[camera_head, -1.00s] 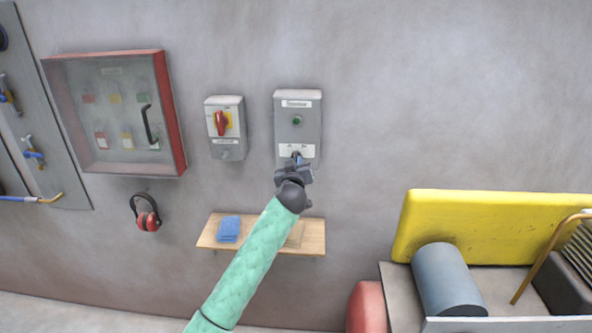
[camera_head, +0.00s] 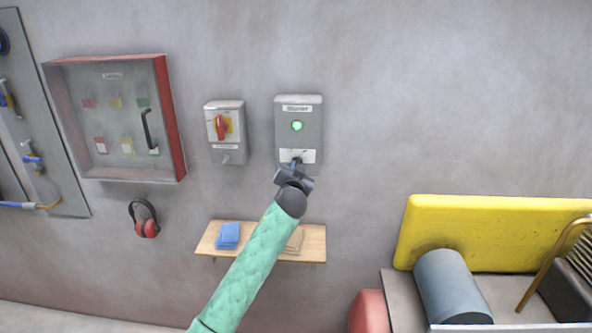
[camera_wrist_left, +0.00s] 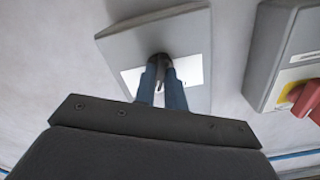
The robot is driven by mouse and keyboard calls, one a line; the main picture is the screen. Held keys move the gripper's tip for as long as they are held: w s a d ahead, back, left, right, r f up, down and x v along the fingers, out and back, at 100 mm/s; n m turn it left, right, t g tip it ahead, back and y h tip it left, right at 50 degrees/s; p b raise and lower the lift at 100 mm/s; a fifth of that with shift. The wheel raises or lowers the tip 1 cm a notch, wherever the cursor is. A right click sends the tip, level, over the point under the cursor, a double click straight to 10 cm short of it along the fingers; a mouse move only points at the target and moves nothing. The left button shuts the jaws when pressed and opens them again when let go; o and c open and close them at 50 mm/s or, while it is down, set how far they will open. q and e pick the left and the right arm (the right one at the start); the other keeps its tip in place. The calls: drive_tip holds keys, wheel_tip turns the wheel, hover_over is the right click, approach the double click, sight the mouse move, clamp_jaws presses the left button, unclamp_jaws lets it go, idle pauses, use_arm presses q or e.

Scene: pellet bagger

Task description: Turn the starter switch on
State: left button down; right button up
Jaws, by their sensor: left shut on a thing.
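The starter box (camera_head: 312,128) is a grey box on the wall with a label at its top. Its round green lamp (camera_head: 297,126) is lit. A white plate (camera_head: 309,156) sits low on its face. My left gripper (camera_head: 297,163) is at this plate, its arm coming up from below. In the left wrist view the two fingers of my left gripper (camera_wrist_left: 161,82) are shut on the dark switch handle (camera_wrist_left: 162,60) in front of the white plate. The fingers hide most of the handle. My right gripper is in neither view.
A grey box with a red rotary switch (camera_head: 221,127) is to the left. Further left hangs a red-framed cabinet (camera_head: 178,125) above ear defenders (camera_head: 146,227). A wooden shelf (camera_head: 313,243) with cloths is below. A yellow panel (camera_head: 480,230) stands lower right.

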use_arm(q)
drive_tip(key=shift+m, duration=0.4)
drive_tip(key=c, duration=1.5)
unclamp_jaws()
drive_tip(key=shift+o, duration=0.2)
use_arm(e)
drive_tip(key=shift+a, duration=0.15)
use_arm(q)
drive_tip(key=s+b, duration=0.3)
drive_tip(key=s, duration=0.4)
drive_tip(key=shift+s+a+b, duration=0.25)
drive_tip(key=shift+s+b, duration=0.05)
drive_tip(key=shift+s, duration=0.05)
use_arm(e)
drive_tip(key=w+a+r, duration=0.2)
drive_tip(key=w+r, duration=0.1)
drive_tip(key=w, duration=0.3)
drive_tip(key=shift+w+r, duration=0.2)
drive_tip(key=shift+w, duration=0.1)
